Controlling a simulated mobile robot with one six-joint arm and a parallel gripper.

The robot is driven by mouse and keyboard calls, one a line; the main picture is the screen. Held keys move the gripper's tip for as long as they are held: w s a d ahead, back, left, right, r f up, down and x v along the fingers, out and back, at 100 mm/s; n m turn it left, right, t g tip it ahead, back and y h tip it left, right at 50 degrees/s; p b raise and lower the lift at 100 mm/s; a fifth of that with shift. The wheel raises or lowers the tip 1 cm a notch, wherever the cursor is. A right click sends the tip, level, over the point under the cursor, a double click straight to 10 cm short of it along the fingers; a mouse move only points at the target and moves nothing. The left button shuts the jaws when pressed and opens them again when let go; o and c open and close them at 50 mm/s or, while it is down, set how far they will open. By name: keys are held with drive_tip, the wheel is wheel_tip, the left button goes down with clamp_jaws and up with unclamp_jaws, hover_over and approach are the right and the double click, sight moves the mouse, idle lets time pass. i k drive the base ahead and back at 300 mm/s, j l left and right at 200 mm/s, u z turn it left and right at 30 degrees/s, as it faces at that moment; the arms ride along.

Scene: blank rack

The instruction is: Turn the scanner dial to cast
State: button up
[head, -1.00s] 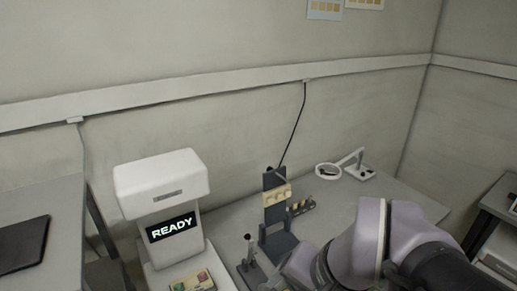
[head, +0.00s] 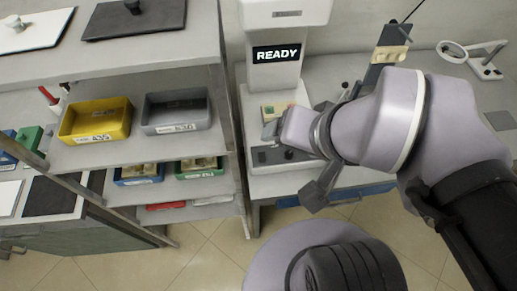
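The scanner (head: 287,12) is a white machine with a lit screen (head: 277,54) reading READY. At the front of its base is a dark panel (head: 268,157) with a small dark knob (head: 289,154), which looks like the dial. Its markings are too small to read. My arm reaches in from the right, and its end is over the scanner base, close to the panel's right end. My gripper's fingers cannot be made out clearly, and I cannot tell whether they touch anything.
A shelf unit (head: 150,65) stands left of the scanner, with a yellow bin (head: 95,120), a grey bin (head: 177,111) and smaller trays below. At the back right are a dark stand (head: 385,60) and a ring magnifier (head: 453,50). Tiled floor (head: 215,245) is open in front.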

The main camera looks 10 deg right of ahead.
sight(289, 154)
drive_tip(key=j+z, duration=0.35)
drive_tip(key=j, duration=0.3)
drive_tip(key=k+j+z, duration=0.1)
drive_tip(key=j+z, duration=0.25)
drive_tip(key=j, duration=0.25)
